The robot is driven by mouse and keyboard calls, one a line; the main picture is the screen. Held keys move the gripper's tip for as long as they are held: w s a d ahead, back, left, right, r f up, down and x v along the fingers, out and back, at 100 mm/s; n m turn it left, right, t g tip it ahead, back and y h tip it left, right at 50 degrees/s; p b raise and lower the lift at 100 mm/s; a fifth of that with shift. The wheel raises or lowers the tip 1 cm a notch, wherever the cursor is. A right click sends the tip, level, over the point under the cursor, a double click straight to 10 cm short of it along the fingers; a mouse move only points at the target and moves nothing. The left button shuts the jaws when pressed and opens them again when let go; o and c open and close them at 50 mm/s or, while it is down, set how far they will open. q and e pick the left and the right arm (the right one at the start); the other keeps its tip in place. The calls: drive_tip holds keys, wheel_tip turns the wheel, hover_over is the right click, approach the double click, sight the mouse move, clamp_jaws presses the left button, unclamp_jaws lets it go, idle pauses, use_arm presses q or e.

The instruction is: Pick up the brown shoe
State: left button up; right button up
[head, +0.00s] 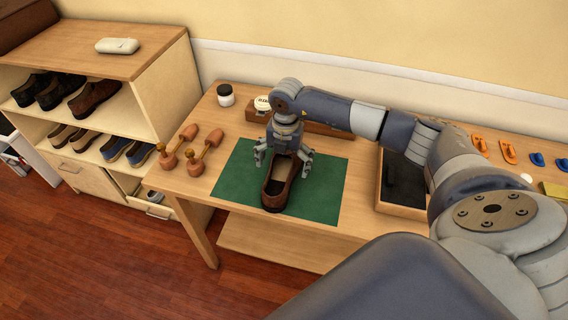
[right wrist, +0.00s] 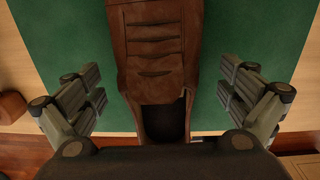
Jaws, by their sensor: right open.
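The brown shoe (head: 279,187) lies on a green mat (head: 327,189) on the wooden table in the head view. In the right wrist view the shoe (right wrist: 156,50) runs up the middle, its dark opening at the bottom. My right gripper (head: 283,168) is over the shoe with its fingers spread on either side. In the right wrist view the open fingers (right wrist: 160,95) stand apart from the shoe's sides, with green mat showing between. The far end of the shoe is partly hidden by my gripper in the head view. My left gripper is not in view.
Wooden shoe trees (head: 201,155) lie left of the mat. A jar (head: 225,95) stands behind. A dark-lined tray (head: 400,208) is to the right, partly behind my arm. A shelf (head: 165,115) with several shoes stands left. Small orange and blue items (head: 508,151) lie far right.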

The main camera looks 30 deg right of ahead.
drive_tip(key=shift+f, duration=0.5)
drive_tip(key=shift+c, duration=0.4)
drive_tip(key=shift+s+a, duration=0.1)
drive_tip(key=c, duration=1.5)
drive_tip(key=shift+r, duration=0.1)
